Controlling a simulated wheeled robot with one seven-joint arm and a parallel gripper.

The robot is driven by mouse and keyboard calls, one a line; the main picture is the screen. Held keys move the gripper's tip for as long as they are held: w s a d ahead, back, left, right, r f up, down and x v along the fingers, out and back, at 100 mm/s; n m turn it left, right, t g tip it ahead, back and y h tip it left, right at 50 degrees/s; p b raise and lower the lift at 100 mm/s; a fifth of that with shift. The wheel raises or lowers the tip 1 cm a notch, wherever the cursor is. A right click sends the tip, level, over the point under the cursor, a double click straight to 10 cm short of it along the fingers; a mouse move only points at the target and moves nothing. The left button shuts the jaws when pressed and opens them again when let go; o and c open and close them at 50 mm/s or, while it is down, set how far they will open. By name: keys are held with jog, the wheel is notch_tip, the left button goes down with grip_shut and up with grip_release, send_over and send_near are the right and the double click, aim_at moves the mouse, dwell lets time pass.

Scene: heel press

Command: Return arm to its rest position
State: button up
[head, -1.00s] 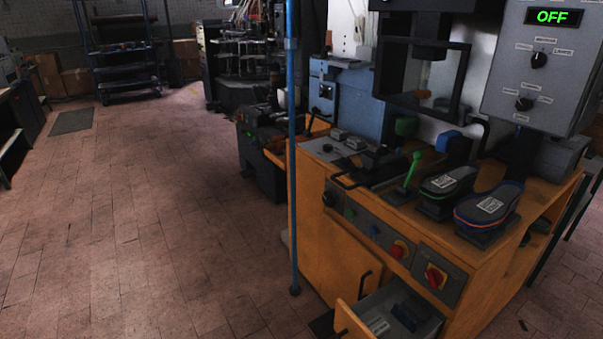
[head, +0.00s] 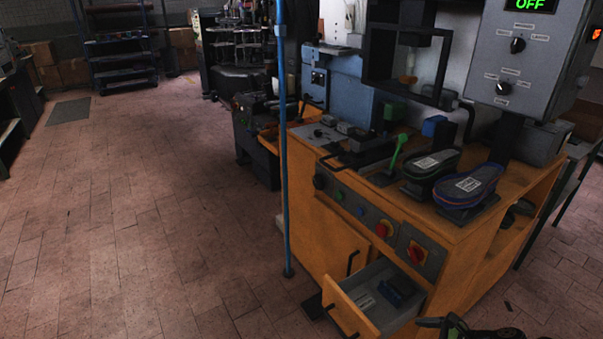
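The heel press bench (head: 345,243) stands right of centre with an orange-brown wooden body. Its grey control box (head: 530,55) at the upper right has a display (head: 533,4) reading OFF in green, cut by the top edge. The drawer (head: 375,295) at the bottom is open, with a dark blue block (head: 398,292) inside. What looks like my gripper (head: 452,326), black with a bit of green, just enters at the bottom edge, right of the drawer. Most of it is cut off, so its opening and any contents cannot be told.
Two shoe-shaped pads, one green-edged (head: 432,164) and one blue-edged (head: 468,187), sit on the bench top beside a green lever (head: 397,155). A blue post (head: 283,150) stands at the bench's left. The tiled floor (head: 140,230) to the left is clear.

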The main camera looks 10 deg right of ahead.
jog(key=s+a+r+n+g+h, duration=0.1)
jog(key=a+r+n+g+h, duration=0.2)
jog(key=a+r+n, duration=0.65)
jog(key=a+r+n+g+h, duration=0.3)
jog(key=a+r+n, duration=0.35)
jog(key=r, duration=0.55)
jog(key=s+a+r+n+t, duration=0.4)
jog(key=s+a+r+n, duration=0.5)
jog(key=s, duration=0.3)
notch_tip(320, 180, up, 14)
jog(key=p, duration=1.4)
jog(key=shift+w+d+h, duration=0.3)
